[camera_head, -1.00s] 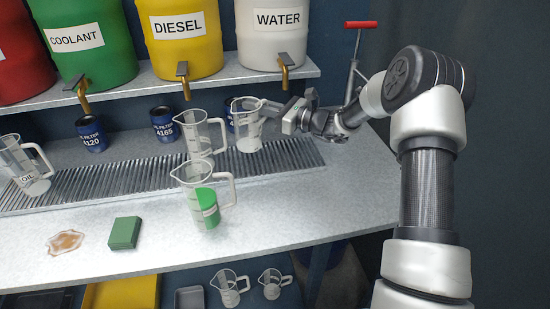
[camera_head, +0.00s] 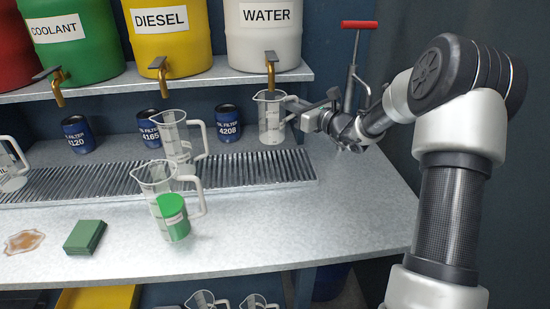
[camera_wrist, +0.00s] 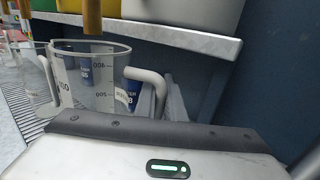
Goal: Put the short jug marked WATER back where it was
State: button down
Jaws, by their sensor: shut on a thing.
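A clear measuring jug (camera_head: 271,120) stands upright or is held at the back of the bench, just below the brass tap of the WATER barrel (camera_head: 266,42). Its label cannot be read. My gripper (camera_head: 296,113) is shut on its handle from the right. In the wrist view the jug (camera_wrist: 95,95) shows graduation marks, with a brass tap spout (camera_wrist: 92,17) over its rim and no liquid clearly visible. Whether its base touches the bench cannot be told.
Oil filters (camera_head: 228,124) line the back. A green block (camera_head: 85,237) and brown spill (camera_head: 24,241) lie at front left. The bench's right side is clear.

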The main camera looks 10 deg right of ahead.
notch_tip(320, 180, down, 9)
jog(key=shift+f+b, duration=0.2)
jog(key=shift+b, duration=0.75)
jog(key=shift+f, duration=0.25)
jog(key=c, duration=1.8)
grip_release()
jog(key=shift+c, duration=0.2)
jog(key=shift+r, duration=0.3)
jog(key=p+v, duration=0.1)
jog(key=v, duration=1.1)
jog(key=shift+f, duration=0.1)
